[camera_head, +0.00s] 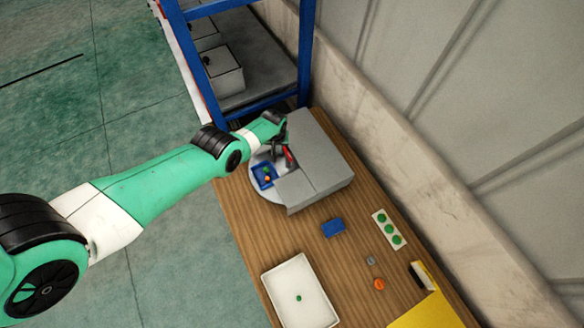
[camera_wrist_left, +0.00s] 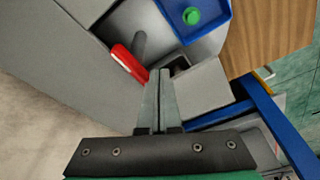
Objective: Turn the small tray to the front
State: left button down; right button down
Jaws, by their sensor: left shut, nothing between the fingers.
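The small blue tray (camera_head: 259,177) lies on a light grey round plate (camera_head: 257,192) that sticks out from a grey housing (camera_head: 317,160). The tray holds a green piece and an orange piece; the wrist view shows its blue corner (camera_wrist_left: 178,18) with a green knobbed piece. A red handle (camera_head: 289,155) stands at the housing's gap, and it also shows in the left wrist view (camera_wrist_left: 130,65). My left gripper (camera_head: 280,152) is shut and empty; its fingertips (camera_wrist_left: 159,74) are close beside the red handle. I cannot tell whether they touch it. My right gripper is out of view.
A blue-framed rack (camera_head: 305,55) with grey boxes stands behind the housing. On the wooden table (camera_head: 255,238) lie a white tray (camera_head: 275,290), a blue block (camera_head: 333,228), a plate with green discs (camera_head: 389,229) and an orange piece (camera_head: 379,284). A wall runs along the right.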

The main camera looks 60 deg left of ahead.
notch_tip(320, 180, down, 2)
jog(key=shift+b, duration=0.7)
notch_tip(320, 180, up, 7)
jog(key=p, duration=0.7)
dwell(0.4)
